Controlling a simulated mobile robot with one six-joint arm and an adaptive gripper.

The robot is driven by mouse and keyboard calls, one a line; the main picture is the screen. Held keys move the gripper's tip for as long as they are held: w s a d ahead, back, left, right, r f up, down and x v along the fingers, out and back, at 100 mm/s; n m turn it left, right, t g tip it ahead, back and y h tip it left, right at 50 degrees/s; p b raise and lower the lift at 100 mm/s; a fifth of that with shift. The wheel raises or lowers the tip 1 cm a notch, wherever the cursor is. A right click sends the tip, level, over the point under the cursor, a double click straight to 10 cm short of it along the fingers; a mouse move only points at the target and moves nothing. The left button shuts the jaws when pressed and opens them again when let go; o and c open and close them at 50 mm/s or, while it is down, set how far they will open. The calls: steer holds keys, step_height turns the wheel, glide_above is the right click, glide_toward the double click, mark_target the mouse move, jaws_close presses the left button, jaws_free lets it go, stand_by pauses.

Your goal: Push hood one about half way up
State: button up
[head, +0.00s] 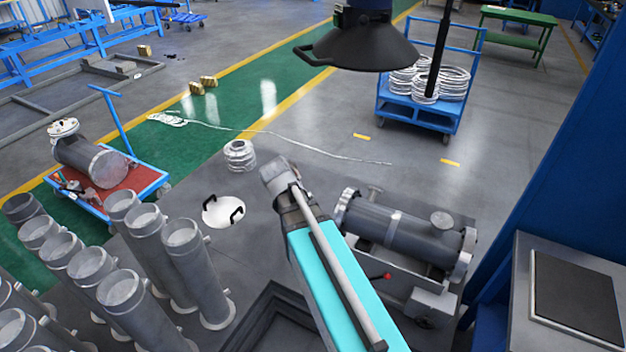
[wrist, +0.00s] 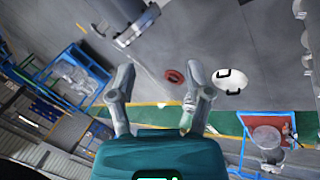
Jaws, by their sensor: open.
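The hood is a black cone (head: 365,45) hanging from above at the top of the head view. A looped black handle (head: 309,54) sticks out from its left side. I do not make it out in the wrist view. My teal arm reaches up from the bottom of the head view, its grey end below and left of the hood, apart from it in the picture. My gripper (wrist: 160,98) shows in the wrist view with its two grey fingers spread wide and nothing between them. Its fingers are not clear in the head view.
A flanged shell (head: 398,235) lies on a stand right of my arm. Grey upright pipes (head: 190,255) crowd the lower left. A white disc (head: 222,212) with black handles lies on the floor. A blue cart (head: 418,112) with wire coils stands behind the hood. A blue wall closes the right.

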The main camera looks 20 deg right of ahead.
steer(key=s+a+f+g+y+b, duration=0.1)
steer(key=s+a+f+y+b, duration=0.3)
steer(key=s+a+f+b, duration=0.2)
steer(key=s+a+f, duration=0.2)
steer(key=a+f, duration=0.1)
steer(key=shift+s+a+f+g+y, duration=0.15)
steer(key=shift+s+f+g+y, duration=0.1)
steer(key=shift+f+g+y, duration=0.15)
steer(key=shift+c, duration=0.6)
steer(key=shift+w, duration=0.15)
